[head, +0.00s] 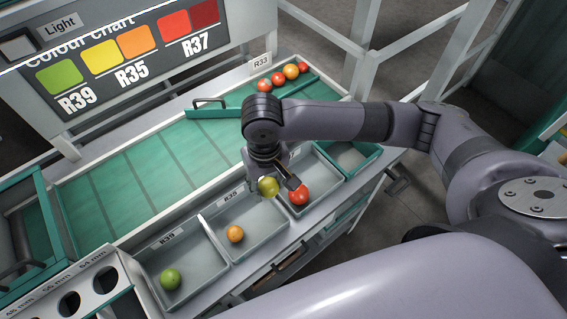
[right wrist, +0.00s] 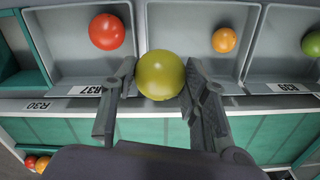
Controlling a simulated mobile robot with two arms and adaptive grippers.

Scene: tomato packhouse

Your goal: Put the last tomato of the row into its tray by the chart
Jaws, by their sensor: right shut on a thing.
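My right gripper (head: 279,189) is shut on a yellow-green tomato (head: 268,186), held above the trays. The R35 tray (head: 262,222) holds an orange tomato (head: 235,233). The R39 tray (head: 202,262) holds a green tomato (head: 169,279). The R37 tray (head: 326,178) holds a red tomato (head: 299,195). The colour chart (head: 125,55) shows green over R39, yellow and orange over R35, reds over R37. My left gripper is out of view.
A green belt (head: 130,175) runs behind the trays, its visible middle bare. Several red and orange tomatoes (head: 278,78) lie at its far end by the R33 sign (head: 261,63), behind a green bar with a handle (head: 209,103). A holed sizing plate (head: 70,302) stands at lower left.

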